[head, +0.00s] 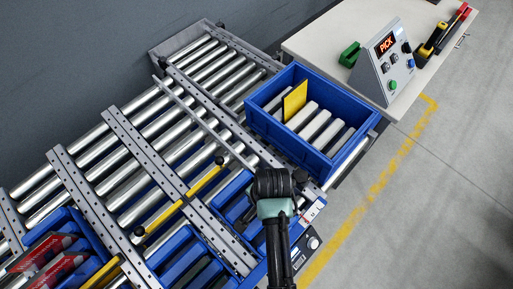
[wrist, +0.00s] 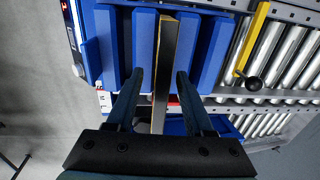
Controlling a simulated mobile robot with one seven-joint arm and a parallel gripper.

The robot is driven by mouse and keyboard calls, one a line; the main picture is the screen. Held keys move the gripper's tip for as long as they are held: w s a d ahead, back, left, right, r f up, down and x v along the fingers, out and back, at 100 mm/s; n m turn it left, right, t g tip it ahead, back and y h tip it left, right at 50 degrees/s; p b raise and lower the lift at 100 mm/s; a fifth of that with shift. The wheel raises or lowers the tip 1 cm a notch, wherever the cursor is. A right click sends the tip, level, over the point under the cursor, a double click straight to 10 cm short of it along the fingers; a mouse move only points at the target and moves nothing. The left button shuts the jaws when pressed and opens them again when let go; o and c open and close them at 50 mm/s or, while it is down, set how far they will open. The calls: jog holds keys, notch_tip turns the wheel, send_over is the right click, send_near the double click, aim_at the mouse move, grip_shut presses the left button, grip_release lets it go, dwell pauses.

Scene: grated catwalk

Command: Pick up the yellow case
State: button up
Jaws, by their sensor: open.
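A flat yellow case (head: 294,100) stands upright among pale slats in a large blue bin (head: 337,170) in the head view. My gripper (head: 275,190) is lower down, over a smaller blue tray beside the rollers. In the wrist view my gripper (wrist: 159,78) is open, one finger on each side of a thin upright slab (wrist: 168,60). The slab has a yellow left edge and a dark grey broad side; I cannot tell whether it is another yellow case. Gaps show between it and both fingers. My arm hides part of the tray in the head view.
The roller conveyor (head: 150,130) has metal rails and yellow levers (head: 205,180) with black knobs. A tray with red packs (head: 45,255) is at lower left. A table at the top right bears a "PICK" panel (head: 386,65). Grey floor is clear on the right.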

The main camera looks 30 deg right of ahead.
jog(key=shift+w+f, duration=0.1)
jog(key=shift+f, duration=0.25)
grip_shut()
dwell(1.2)
